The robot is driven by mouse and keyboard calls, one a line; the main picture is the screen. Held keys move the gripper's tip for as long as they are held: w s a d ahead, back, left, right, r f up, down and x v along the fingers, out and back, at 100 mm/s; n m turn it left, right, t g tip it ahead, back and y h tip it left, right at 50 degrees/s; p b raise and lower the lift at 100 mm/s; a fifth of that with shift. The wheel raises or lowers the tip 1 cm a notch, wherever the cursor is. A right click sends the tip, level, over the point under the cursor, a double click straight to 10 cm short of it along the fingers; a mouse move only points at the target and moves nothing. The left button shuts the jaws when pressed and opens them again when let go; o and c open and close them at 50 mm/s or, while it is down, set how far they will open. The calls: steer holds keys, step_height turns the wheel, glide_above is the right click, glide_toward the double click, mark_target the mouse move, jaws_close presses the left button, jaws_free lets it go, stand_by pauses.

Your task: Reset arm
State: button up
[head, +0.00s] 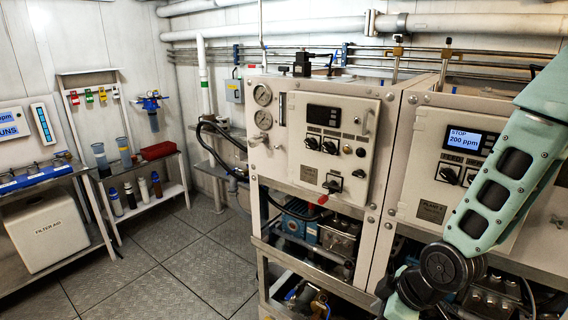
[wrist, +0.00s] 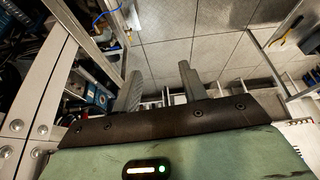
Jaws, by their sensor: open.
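My gripper (wrist: 160,90) shows in the wrist view with its two grey fingers spread apart and nothing between them. Tiled floor lies beyond the fingertips. In the head view my green arm is bent in front of the right-hand control cabinet (head: 422,180), and the gripper itself is not visible there. That cabinet has a lit display (head: 467,139) reading "STOP 200 ppm", partly bordered by my arm.
The left-hand cabinet (head: 297,160) has gauges and knobs, with pumps on a frame below. The plated floor (head: 170,270) between is clear. Pipes run along the wall.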

steer(key=s+a+r+m+g+h+b, duration=0.1)
steer(key=s+a+r+m, duration=0.1)
steer(key=s+r, duration=0.3)
steer(key=s+a+r+m+g+h+b, duration=0.1)
steer(key=s+r, duration=0.5)
steer(key=s, duration=0.6)
steer(key=shift+a+r+m+g+h+b, duration=0.25)
steer(key=shift+a+m+g+h+b, duration=0.25)
steer(key=shift+h+b, duration=0.3)
